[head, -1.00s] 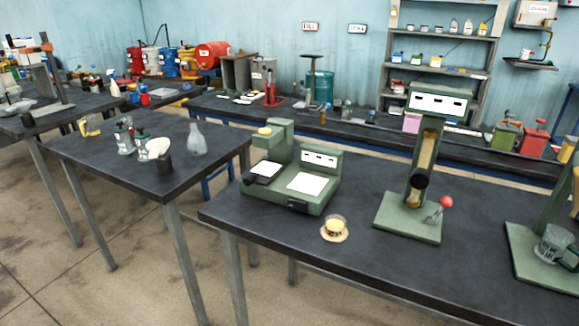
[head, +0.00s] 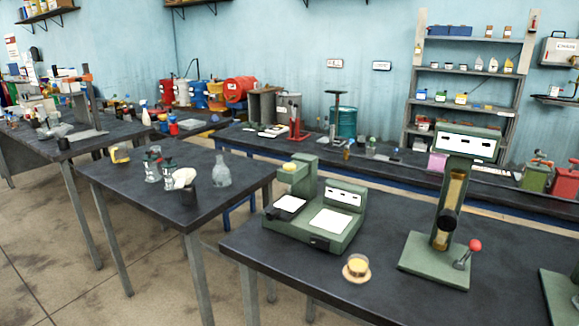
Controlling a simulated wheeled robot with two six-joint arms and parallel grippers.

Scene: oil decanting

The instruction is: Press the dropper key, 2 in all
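A small cup of yellow liquid (head: 357,266) stands on a round tan base in front of the device. To the right, a tall green stand (head: 436,262) holds an amber tube and has a lever with a red knob (head: 475,245). Neither of my grippers is in view, and nothing touches the device.
The near table (head: 300,262) has bare room around the cup. A second table (head: 140,195) at the left holds a glass flask (head: 221,171) and small jars. A floor gap separates the tables. Another green base (head: 562,300) is cut off at the right edge.

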